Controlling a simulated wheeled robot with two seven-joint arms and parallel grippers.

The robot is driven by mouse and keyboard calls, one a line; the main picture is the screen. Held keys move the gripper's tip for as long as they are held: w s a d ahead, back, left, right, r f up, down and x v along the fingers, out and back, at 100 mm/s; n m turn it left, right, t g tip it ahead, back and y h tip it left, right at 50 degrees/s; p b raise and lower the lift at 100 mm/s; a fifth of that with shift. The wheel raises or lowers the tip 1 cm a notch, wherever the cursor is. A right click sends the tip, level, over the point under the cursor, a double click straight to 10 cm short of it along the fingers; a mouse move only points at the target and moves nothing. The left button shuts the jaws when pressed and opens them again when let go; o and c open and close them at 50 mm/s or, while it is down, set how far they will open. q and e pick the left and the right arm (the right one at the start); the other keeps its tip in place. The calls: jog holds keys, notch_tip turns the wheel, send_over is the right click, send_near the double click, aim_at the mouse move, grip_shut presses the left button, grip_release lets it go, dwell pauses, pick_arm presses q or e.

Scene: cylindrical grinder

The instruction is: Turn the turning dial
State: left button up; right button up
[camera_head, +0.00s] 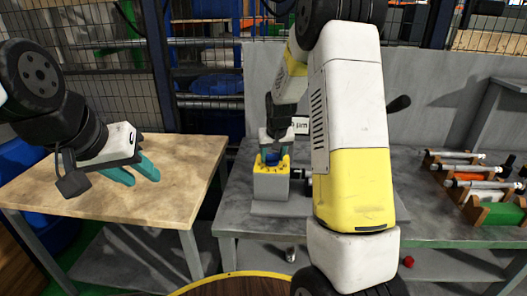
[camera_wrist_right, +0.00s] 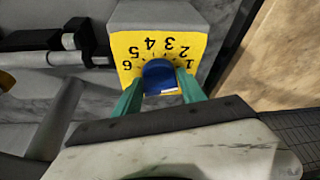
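The turning dial is a blue knob (camera_wrist_right: 159,77) on a yellow face plate (camera_wrist_right: 128,50) printed with black numbers, which appear upside down in the right wrist view. In the head view the dial (camera_head: 272,158) sits on top of a grey and yellow block (camera_head: 271,183). My right gripper (camera_wrist_right: 160,88) has one teal finger on each side of the knob, both seemingly against it. My right arm covers much of the middle of the head view. My left gripper (camera_head: 140,172) is open and empty above the wooden table.
The wooden table (camera_head: 60,195) stands at the left, clear on top. The grey bench (camera_head: 420,215) carries the block and, at the right, a rack of cylindrical parts (camera_head: 470,180). A dark rod fixture (camera_wrist_right: 60,50) lies beside the block. A wire fence stands behind.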

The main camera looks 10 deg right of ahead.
jog(key=c, duration=0.8)
jog(key=shift+d+n, duration=0.1)
jog(key=shift+n, duration=0.2)
jog(key=shift+n+y, duration=0.4)
jog(key=shift+n, duration=0.5)
jog(key=shift+n+g+y, duration=0.3)
jog(key=shift+n+y, duration=0.4)
jog(key=shift+n, duration=1)
jog(key=o, duration=1.3)
